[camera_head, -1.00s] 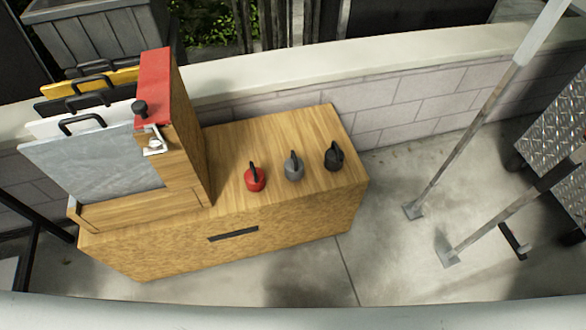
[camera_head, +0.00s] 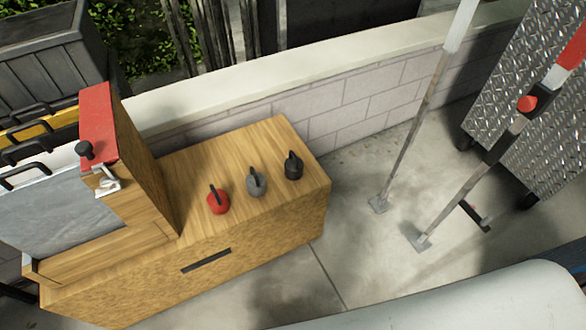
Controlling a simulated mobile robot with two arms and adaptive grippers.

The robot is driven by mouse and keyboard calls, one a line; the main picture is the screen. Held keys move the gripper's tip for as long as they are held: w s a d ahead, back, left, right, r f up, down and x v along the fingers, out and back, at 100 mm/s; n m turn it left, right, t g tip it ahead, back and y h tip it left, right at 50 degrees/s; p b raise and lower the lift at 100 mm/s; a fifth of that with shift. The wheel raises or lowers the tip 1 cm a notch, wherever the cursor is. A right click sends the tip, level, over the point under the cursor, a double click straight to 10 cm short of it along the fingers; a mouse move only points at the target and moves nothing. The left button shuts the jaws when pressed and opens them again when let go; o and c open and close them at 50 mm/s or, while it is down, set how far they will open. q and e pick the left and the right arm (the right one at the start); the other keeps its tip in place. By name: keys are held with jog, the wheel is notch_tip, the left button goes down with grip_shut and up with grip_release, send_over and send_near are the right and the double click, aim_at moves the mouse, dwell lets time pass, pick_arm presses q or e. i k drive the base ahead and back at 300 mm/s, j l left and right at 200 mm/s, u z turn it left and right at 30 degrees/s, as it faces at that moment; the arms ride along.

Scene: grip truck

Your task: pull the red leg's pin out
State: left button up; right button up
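The red leg (camera_head: 571,52) stands slanted at the right of the head view. Its upper part is red, and it leads down through a dark section to a grey pole and a flat foot (camera_head: 420,243) on the concrete. A red knob (camera_head: 527,103) sticks out at the side of the leg, below the red part; it looks like the head of the pin. The top of the leg is cut off by the picture edge. Neither of my grippers is in view.
A wooden cabinet (camera_head: 255,230) with red, grey and black knobbed items stands at the left. A second leg, white above (camera_head: 461,25), stands left of the red one. A diamond-plate metal box (camera_head: 520,110) is behind. Concrete floor lies clear between cabinet and legs.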

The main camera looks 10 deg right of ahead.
aim_at(526, 104)
jog(key=z, duration=1.75)
